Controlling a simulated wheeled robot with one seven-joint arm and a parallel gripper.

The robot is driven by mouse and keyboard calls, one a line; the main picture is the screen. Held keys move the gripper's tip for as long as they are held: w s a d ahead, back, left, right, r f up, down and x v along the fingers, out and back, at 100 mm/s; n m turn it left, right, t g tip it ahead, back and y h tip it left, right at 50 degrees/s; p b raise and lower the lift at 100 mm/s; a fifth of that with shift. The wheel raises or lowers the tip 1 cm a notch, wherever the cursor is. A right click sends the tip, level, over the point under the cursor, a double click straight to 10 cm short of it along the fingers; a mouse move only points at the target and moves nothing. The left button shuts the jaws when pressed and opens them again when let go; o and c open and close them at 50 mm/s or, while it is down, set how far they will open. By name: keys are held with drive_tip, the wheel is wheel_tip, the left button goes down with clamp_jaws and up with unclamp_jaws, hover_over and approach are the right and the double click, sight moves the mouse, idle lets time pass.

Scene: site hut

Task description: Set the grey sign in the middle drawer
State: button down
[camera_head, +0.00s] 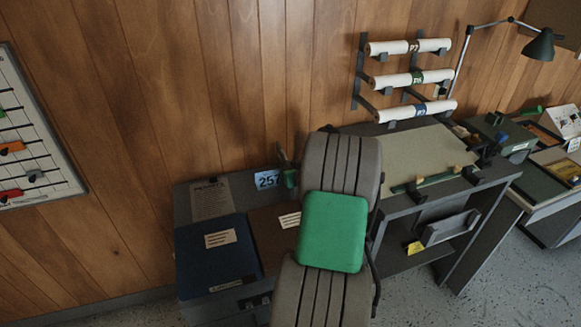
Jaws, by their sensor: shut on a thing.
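My arm (341,166) rises through the middle of the view and hides what lies behind it. My gripper cannot be made out, so its hold cannot be seen. I cannot pick out a grey sign for certain. A pale blue plate marked 257 (268,179) stands at the back of the grey cabinet (186,207), left of my arm. A small dark and green thing (289,178) shows beside it, partly covered by my arm. The cabinet's front is only partly in view, and I cannot tell which drawer is the middle one or whether it is open.
A dark blue panel (214,260) and a brown panel (270,236) lie on the cabinet top. The desk (425,150) stands to the right, with paper rolls (412,78) on the wall above. A lamp (540,46) is at far right. Speckled floor (500,300) is clear at lower right.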

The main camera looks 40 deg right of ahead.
drive_tip(key=shift+f, duration=0.2)
drive_tip(key=c, duration=2)
unclamp_jaws()
drive_tip(key=o, duration=0.5)
drive_tip(key=shift+r, duration=0.1)
